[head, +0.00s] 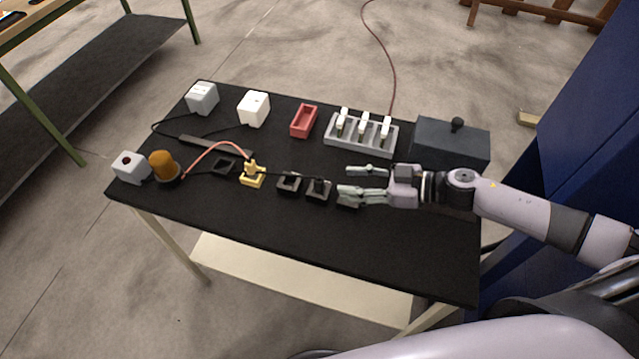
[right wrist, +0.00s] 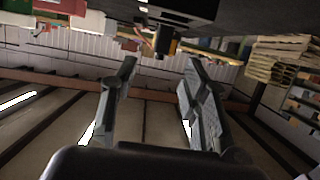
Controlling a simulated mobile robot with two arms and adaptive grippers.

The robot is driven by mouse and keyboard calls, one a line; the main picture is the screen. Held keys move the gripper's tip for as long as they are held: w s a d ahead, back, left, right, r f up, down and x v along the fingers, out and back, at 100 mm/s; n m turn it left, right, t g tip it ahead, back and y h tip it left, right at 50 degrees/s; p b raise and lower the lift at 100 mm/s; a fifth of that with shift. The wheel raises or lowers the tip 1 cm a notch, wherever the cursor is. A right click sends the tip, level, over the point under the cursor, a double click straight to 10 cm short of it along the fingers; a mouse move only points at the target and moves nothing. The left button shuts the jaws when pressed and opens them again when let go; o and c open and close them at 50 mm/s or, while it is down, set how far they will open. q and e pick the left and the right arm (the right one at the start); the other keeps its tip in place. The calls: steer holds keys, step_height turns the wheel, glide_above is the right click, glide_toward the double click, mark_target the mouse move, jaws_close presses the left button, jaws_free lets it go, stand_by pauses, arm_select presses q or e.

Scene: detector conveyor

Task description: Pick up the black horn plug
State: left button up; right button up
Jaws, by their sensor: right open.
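Several small plug-and-socket pieces stand in a row on the black table. My left gripper is not in view.
A yellow connector (head: 252,176) and an orange beacon (head: 163,165) stand to the left. Behind are a red tray (head: 303,121), a grey rack (head: 361,135) with white-topped pieces, and a dark box (head: 450,143). The table's front strip is clear.

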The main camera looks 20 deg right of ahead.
mark_target(323, 181)
steer(key=x, duration=0.3)
steer(key=shift+a, duration=0.25)
steer(key=shift+w+a+p, duration=0.4)
steer(key=shift+p, duration=0.05)
steer(key=x, duration=0.3)
steer(key=shift+w+a+f+p, duration=0.1)
steer(key=shift+a+f+p, duration=0.1)
steer(key=shift+p, duration=0.2)
steer(key=shift+w+a+f, duration=0.15)
steer(key=shift+w+a, duration=0.05)
steer(key=shift+a, duration=0.1)
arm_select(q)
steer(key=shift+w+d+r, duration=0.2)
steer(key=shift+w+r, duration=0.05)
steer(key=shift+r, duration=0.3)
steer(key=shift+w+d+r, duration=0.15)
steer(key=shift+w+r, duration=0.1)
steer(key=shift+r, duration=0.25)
arm_select(e)
steer(key=shift+d, duration=0.1)
steer(key=shift+c, duration=0.2)
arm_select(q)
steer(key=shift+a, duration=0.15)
arm_select(e)
jaws_close()
